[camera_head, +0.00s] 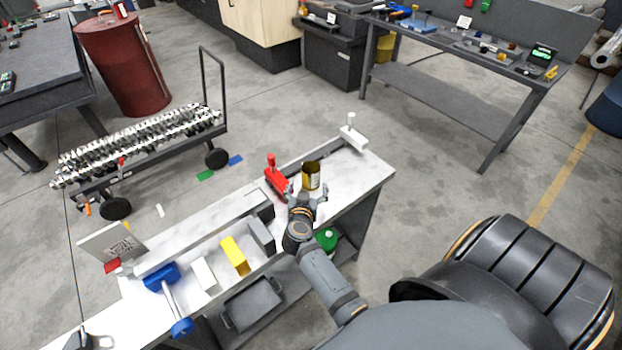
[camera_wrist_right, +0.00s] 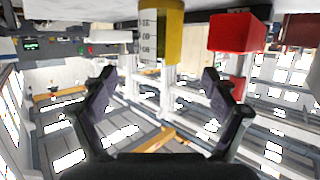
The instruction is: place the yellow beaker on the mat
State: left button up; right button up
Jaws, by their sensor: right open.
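The yellow beaker (camera_head: 311,179) stands upright near the right part of the white bench top. It also shows in the right wrist view (camera_wrist_right: 174,32), cut off by the top edge, with dark markings on a pale strip on its side. My right gripper (camera_head: 307,190) is open and empty, just on the near side of the beaker. In the wrist view its two fingers (camera_wrist_right: 160,80) are spread apart, and the beaker lies beyond their tips, not between them. I cannot pick out the mat. My left gripper does not show.
A red object with an upright handle (camera_head: 275,178) stands close to the left of the beaker. A white object with a handle (camera_head: 352,137) is at the bench's far right corner. Yellow (camera_head: 235,255), white and blue (camera_head: 162,276) pieces lie further left.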

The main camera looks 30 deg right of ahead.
aim_at(310, 176)
jog(key=x, duration=0.9)
jog(key=shift+w+d+f+b, duration=0.2)
jog(key=shift+w+b, duration=0.1)
jog(key=shift+b, duration=0.05)
jog(key=shift+s+a+r, duration=0.1)
jog(key=shift+s+r, duration=0.05)
jog(key=c, duration=1.4)
